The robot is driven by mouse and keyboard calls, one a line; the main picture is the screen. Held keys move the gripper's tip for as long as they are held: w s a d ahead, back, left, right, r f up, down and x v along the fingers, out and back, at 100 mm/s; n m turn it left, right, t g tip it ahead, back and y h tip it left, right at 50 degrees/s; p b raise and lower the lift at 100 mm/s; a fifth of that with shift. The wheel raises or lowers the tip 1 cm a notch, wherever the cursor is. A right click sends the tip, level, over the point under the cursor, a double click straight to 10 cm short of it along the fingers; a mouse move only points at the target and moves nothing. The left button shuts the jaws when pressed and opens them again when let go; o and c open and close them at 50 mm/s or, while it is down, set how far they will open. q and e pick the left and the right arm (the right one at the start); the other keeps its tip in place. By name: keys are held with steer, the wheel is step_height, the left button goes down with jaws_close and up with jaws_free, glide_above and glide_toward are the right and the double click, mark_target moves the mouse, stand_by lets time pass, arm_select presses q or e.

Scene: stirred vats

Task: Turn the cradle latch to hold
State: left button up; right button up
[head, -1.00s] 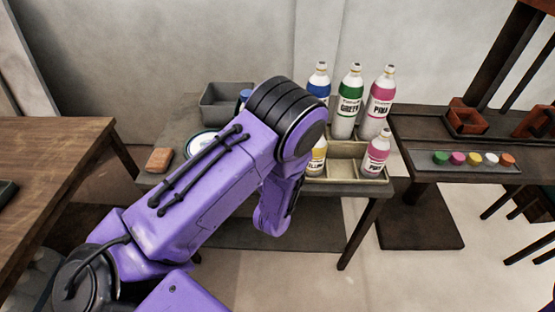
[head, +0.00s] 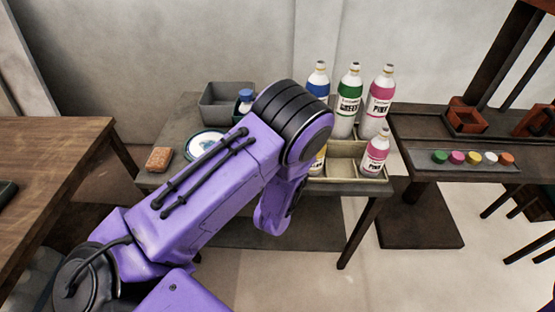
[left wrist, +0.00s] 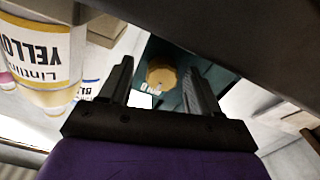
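In the left wrist view, my left gripper (left wrist: 158,82) has its two dark fingers apart. A round gold knob-like piece (left wrist: 161,75) shows between them on a dark teal surface, with small white lettering I cannot read. It may be the cradle latch; I cannot tell for certain, nor which way it is turned. I see no contact between fingers and knob. In the head view, my purple left arm covers the gripper and the knob. My right gripper is in neither current view.
A yellow-labelled bottle (left wrist: 38,55) is close at the left in the wrist view. In the head view, several bottles, including a green one (head: 348,100), stand around a divided tray (head: 345,182). A grey bin (head: 222,103), plate (head: 203,145) and brown block (head: 159,159) lie left of them.

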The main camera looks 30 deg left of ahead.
arm_select(q)
steer(key=shift+s+d, duration=0.1)
steer(key=shift+s, duration=0.15)
steer(key=p+v, duration=0.2)
steer(key=v, duration=0.8)
steer(key=shift+d+f, duration=0.1)
steer(key=shift+f, duration=0.05)
